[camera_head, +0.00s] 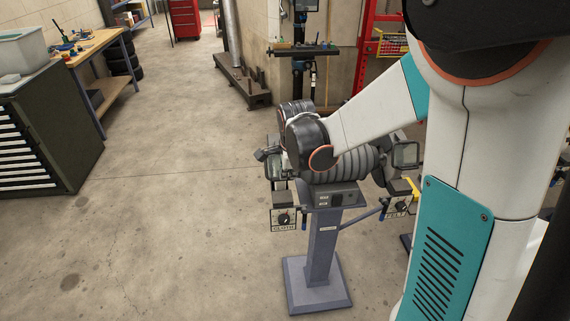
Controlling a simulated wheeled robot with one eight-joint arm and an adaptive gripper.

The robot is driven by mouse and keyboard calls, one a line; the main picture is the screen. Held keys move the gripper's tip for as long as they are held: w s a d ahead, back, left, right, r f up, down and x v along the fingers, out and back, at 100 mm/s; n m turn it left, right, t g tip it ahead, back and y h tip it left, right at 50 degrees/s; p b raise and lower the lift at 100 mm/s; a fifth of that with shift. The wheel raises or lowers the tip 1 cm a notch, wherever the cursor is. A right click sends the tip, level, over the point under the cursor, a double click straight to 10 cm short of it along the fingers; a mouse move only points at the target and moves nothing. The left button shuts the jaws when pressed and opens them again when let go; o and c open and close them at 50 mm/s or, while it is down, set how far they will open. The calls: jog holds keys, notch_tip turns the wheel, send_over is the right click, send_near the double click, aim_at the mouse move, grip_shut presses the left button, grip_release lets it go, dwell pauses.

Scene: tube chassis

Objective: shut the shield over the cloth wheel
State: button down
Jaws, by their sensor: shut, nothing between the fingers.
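The bench buffer (345,168) stands on a grey-blue pedestal in the middle of the head view. A sign reading CLOTH (284,219) hangs at its left end, marking the cloth wheel side. Part of a dark-framed shield (275,168) shows there, but my wrist covers much of that end. I cannot tell the shield's angle. The cloth wheel itself is hidden. My arm reaches in from the right, with its dark wrist over the buffer's left end. My fingers are hidden behind it, and contact with the shield cannot be seen.
The other shield (405,154) stands at the right end, above a sign reading FELT (397,208). A tool stand (303,50) and a red frame (372,60) are behind. A dark drawer cabinet (45,130) and workbench (95,45) are left. The floor between is clear.

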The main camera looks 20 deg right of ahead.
jog(key=shift+w+f, duration=0.1)
jog(key=shift+f, duration=0.35)
jog(key=shift+w+f+b, duration=0.2)
jog(key=shift+f+b, duration=0.45)
jog(key=shift+d, duration=0.1)
